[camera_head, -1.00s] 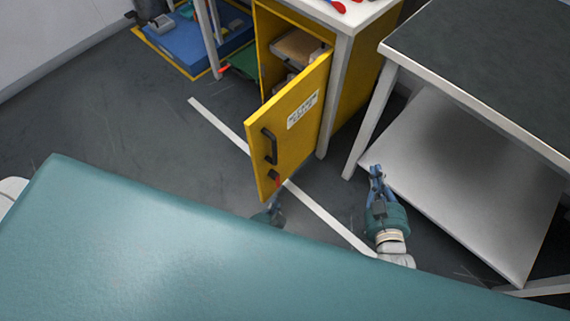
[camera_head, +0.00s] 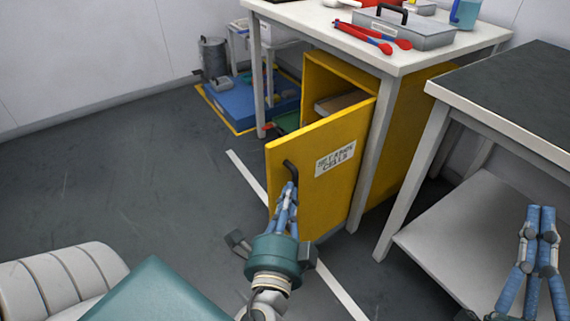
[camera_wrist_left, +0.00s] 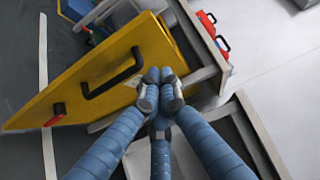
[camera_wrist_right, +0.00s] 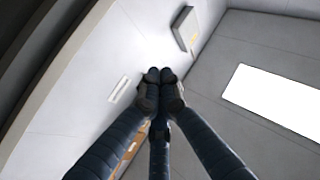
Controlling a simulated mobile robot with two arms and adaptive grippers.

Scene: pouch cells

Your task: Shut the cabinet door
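The yellow cabinet door (camera_head: 300,178) stands ajar, its free edge swung out toward me. It has a black handle (camera_head: 289,168) and a white label (camera_head: 335,159). The cabinet (camera_head: 405,130) sits under a white table, with its upper opening showing. My left gripper (camera_head: 288,187) is in front of the door, beside the handle in the picture. In the left wrist view its fingertips (camera_wrist_left: 160,82) are together with nothing between them, right of the handle (camera_wrist_left: 112,73). A red part (camera_wrist_left: 56,115) shows on the door there. My right gripper (camera_head: 541,210) has its fingertips together and is empty, far right.
The white table (camera_head: 330,35) above the cabinet carries a grey case (camera_head: 410,35) and red-handled tools (camera_head: 362,38). A dark-topped table (camera_head: 500,85) with a lower shelf (camera_head: 455,225) stands right. Floor left of the door is clear, up to a blue platform (camera_head: 255,100).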

